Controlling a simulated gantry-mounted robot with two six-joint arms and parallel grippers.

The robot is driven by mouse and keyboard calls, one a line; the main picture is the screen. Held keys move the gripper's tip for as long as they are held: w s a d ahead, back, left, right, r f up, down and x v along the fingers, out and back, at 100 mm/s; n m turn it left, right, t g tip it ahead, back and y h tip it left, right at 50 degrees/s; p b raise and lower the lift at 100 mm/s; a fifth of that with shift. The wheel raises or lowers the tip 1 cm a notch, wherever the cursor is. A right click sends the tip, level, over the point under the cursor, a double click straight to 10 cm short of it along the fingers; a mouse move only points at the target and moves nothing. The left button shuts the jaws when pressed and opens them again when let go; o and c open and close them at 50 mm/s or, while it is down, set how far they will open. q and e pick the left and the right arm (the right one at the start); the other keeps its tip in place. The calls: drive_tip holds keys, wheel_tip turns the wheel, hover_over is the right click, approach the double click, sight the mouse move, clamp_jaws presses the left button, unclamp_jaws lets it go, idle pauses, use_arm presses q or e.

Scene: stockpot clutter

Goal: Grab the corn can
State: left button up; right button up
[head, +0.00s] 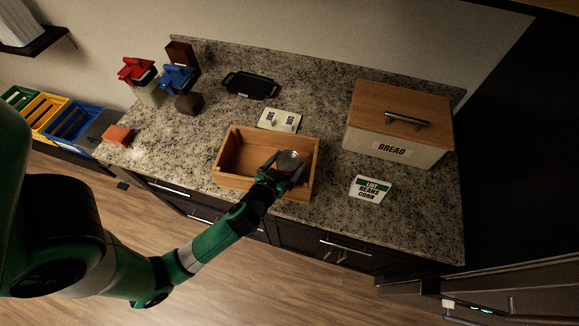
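A can (291,158) with a shiny metal lid is at the right part of the open wooden box (228,170) in the head view. Its label is not readable, so I cannot tell if it is corn. My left gripper (284,169) reaches over the box's front wall, with its fingers on either side of the can. I cannot tell whether the fingers press on it, or whether the can rests in the box or is raised. My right gripper is not in view.
A bread box (396,120) stands at the right rear. A card reading "LIST BEANS CORN" (370,188) lies in front of it. A white plate (279,120) with switches or labels is behind the wooden box. A black tray (251,86), red (137,72) and blue-lidded (179,79) containers and an orange block (118,135) are at left.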

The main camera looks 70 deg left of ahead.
use_arm(q)
clamp_jaws()
drive_tip(key=shift+r, duration=0.1)
